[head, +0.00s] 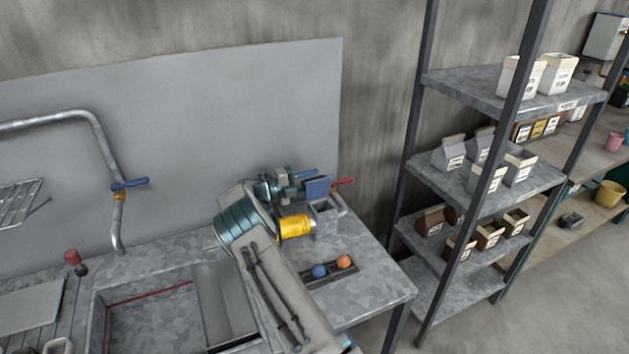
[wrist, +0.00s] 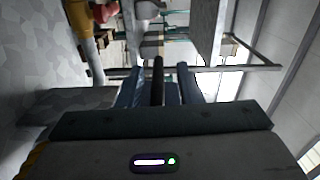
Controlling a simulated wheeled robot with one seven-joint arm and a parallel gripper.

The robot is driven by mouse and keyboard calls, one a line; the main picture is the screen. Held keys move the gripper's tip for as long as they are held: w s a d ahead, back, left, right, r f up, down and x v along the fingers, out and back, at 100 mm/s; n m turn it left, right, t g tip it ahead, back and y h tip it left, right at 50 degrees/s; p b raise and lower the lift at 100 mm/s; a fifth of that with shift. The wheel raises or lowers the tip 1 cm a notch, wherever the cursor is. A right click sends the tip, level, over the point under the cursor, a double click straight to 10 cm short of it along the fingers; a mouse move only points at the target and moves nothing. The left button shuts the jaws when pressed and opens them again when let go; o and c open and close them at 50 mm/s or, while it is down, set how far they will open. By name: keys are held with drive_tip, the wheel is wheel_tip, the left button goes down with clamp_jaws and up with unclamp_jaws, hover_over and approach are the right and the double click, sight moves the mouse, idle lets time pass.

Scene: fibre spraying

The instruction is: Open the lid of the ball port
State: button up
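The ball port appears to be the grey box (head: 325,217) at the right end of the counter, beside a yellow cylinder. A blue panel (head: 318,187), seemingly its lid, stands tilted up above the box. My gripper (head: 300,184) is just left of this panel; whether they touch is unclear. In the wrist view, my gripper (wrist: 160,72) has its two fingers apart, with a dark bar (wrist: 158,82) between them and gaps on both sides. I cannot tell what the bar belongs to.
A blue ball (head: 319,271) and an orange ball (head: 344,262) sit in a dark holder on the counter. A red lever (head: 343,181) sticks out right of the panel. A sink (head: 150,293) lies left; a metal shelf (head: 485,178) with boxes stands right.

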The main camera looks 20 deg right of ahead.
drive_tip(key=a+b, duration=0.3)
drive_tip(key=a, duration=0.9)
drive_tip(key=shift+a, duration=0.2)
drive_tip(key=s+d+r+m+g+y, duration=0.1)
drive_tip(key=s+d+r+m+y, duration=0.1)
drive_tip(key=s+r+m+y, duration=0.45)
drive_tip(key=s+d+r+m+y, duration=0.2)
drive_tip(key=s+r+m+y, duration=0.1)
drive_tip(key=s+m, duration=0.65)
drive_tip(key=s+a+m+t+y, duration=0.1)
drive_tip(key=s+a+m+y, duration=0.1)
drive_tip(key=s+m, duration=0.5)
drive_tip(key=s+a+m+t+y, duration=0.2)
drive_tip(key=s+a+m, duration=0.3)
drive_tip(key=s, duration=0.7)
drive_tip(key=s+a+m+t+y, duration=0.1)
drive_tip(key=s+a+m+y, duration=0.3)
drive_tip(key=s+m, duration=0.4)
drive_tip(key=shift+s+a+r+m+t, duration=0.25)
drive_tip(key=shift+s+r+m+t, duration=0.05)
drive_tip(key=shift+s, duration=0.5)
drive_tip(key=shift+y, duration=0.25)
